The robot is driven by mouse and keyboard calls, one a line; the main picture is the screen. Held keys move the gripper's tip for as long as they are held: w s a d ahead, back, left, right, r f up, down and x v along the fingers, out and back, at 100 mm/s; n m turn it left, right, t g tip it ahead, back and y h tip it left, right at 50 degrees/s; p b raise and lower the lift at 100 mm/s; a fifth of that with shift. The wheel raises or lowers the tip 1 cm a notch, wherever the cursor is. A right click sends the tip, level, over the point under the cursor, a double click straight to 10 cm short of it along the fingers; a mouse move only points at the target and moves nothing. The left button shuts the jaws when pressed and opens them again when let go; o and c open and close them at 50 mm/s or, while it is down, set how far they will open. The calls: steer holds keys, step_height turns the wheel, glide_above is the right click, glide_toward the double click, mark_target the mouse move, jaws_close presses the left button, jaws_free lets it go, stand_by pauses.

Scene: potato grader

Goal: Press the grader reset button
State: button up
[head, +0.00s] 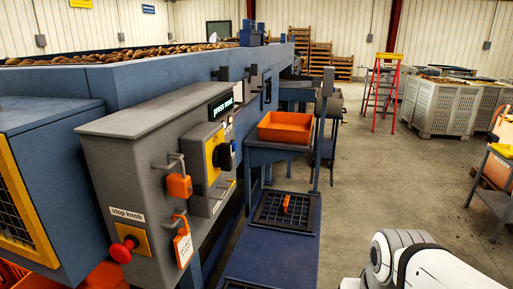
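The grader's grey control cabinet (150,150) is at the left in the head view. Its lit display (222,107) appears to read "PRESS RESET". Small light-coloured controls (230,120) sit just below the display, too small to tell which is the reset button. A red stop knob (122,250) on a yellow plate is low on the near face, under a "stop knob" label. My white arm shows at the bottom right; my gripper is not in view.

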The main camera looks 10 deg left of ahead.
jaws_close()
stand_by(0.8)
